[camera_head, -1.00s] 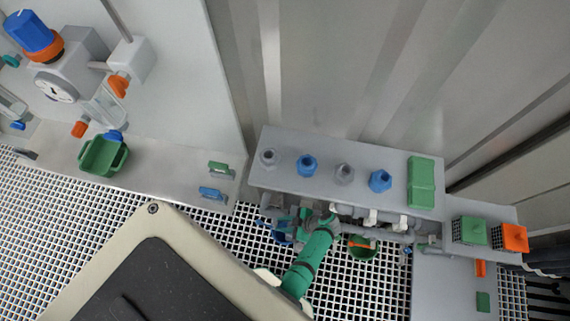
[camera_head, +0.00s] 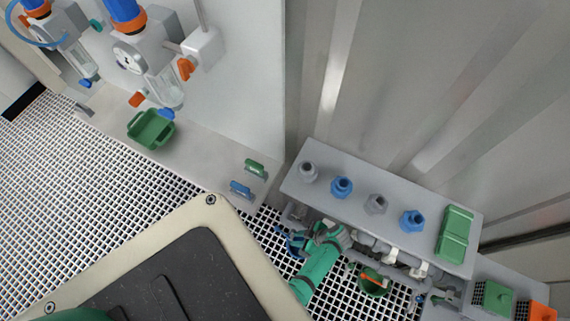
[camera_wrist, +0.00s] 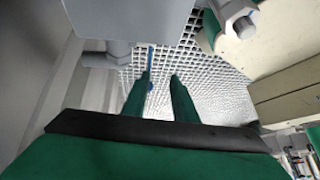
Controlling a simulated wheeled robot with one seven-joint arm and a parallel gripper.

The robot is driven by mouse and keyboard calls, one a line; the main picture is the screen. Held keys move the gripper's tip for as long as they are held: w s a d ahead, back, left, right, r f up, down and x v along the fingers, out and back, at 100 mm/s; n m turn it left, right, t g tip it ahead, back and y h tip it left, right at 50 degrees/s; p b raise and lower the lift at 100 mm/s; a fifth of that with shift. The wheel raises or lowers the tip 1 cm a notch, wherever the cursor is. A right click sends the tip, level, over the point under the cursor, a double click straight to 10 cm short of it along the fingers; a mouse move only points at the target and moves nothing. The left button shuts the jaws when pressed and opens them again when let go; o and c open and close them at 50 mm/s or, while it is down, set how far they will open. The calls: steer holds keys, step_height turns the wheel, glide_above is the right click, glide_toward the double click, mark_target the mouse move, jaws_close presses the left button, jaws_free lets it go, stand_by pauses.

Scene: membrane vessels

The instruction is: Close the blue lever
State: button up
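In the wrist view, a thin blue lever (camera_wrist: 151,57) shows edge-on between and beyond my fingertips. My gripper (camera_wrist: 160,76) is open, with its two dark green fingers apart. I cannot tell whether either finger touches the lever. In the head view, a blue handle (camera_head: 295,243) sits below the left end of the grey manifold, beside my green wrist; it may be the same lever. My fingers are hard to make out there. Another blue lever (camera_head: 241,188) is on the wall plate to the left, below a green one (camera_head: 255,168).
The grey manifold box (camera_head: 390,238) with blue and grey fittings stands over my wrist. A green tray (camera_head: 150,129) is at left. In the wrist view, a grey block (camera_wrist: 130,18) is close above the fingers.

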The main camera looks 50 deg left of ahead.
steer(key=s+a+t+h, duration=0.1)
steer(key=s+a+h, duration=0.1)
steer(key=a+h, duration=0.1)
step_height(320, 180, up, 3)
steer(key=t+h, duration=0.2)
steer(key=t, duration=0.1)
glide_above(282, 232)
step_height(282, 232, down, 11)
steer(key=shift+r, duration=0.1)
steer(key=shift+w, duration=0.1)
jaws_close()
stand_by(1.4)
